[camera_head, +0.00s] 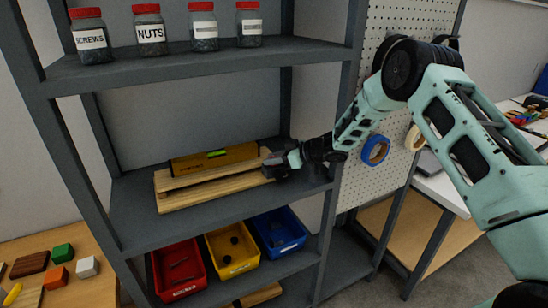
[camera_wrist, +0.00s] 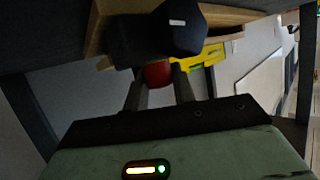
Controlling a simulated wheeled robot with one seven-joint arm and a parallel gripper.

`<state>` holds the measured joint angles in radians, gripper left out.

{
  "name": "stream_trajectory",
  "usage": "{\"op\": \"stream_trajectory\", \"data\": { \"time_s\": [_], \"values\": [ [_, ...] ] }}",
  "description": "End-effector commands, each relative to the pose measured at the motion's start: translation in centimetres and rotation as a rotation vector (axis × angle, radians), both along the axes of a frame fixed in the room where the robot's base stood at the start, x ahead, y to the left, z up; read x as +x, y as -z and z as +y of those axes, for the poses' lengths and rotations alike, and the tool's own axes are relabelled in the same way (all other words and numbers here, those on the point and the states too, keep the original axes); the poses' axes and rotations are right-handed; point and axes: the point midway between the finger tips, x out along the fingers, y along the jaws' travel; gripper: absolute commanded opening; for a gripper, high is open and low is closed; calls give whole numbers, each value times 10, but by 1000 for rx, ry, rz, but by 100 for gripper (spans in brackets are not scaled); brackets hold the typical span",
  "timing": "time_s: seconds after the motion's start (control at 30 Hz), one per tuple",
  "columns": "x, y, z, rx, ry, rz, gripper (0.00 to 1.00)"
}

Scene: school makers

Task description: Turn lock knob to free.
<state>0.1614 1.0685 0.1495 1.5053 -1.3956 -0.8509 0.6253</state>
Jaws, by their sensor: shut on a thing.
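My gripper (camera_head: 280,167) reaches into the middle shelf at the right end of a wooden piece (camera_head: 205,190). In the wrist view my gripper (camera_wrist: 160,84) has its two fingers close on either side of a red rounded piece (camera_wrist: 157,73), which looks like the knob, and is shut on it. A dark block (camera_wrist: 150,38) with a short white mark sits just beyond the red piece, against the wood. In the head view my gripper hides the knob. How far the knob is turned cannot be told.
A yellow spirit level (camera_head: 215,158) lies along the wooden piece. Red (camera_head: 180,291), yellow (camera_head: 233,271) and blue (camera_head: 280,251) bins stand below. Several red-lidded jars stand on the shelf above. A shelf post (camera_head: 342,110) and a pegboard (camera_head: 385,100) are close to my arm.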

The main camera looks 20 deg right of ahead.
Motion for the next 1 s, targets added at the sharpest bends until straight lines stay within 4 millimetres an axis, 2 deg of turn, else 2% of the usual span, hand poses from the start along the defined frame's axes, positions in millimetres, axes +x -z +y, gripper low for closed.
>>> {"op": "stream_trajectory", "data": {
  "time_s": [0.27,0.3,0.33,0.37,0.67,1.0],
  "values": [
    [1,-1,0,2,1,-1,3],
    [1,-1,0,2,1,-1,37],
    [1,-1,0,1,1,-1,45],
    [1,-1,0,1,1,-1,48],
    [-1,-1,-2,0,2,-1,48],
    [-27,-18,-39,0,4,-2,48]
  ]
}}
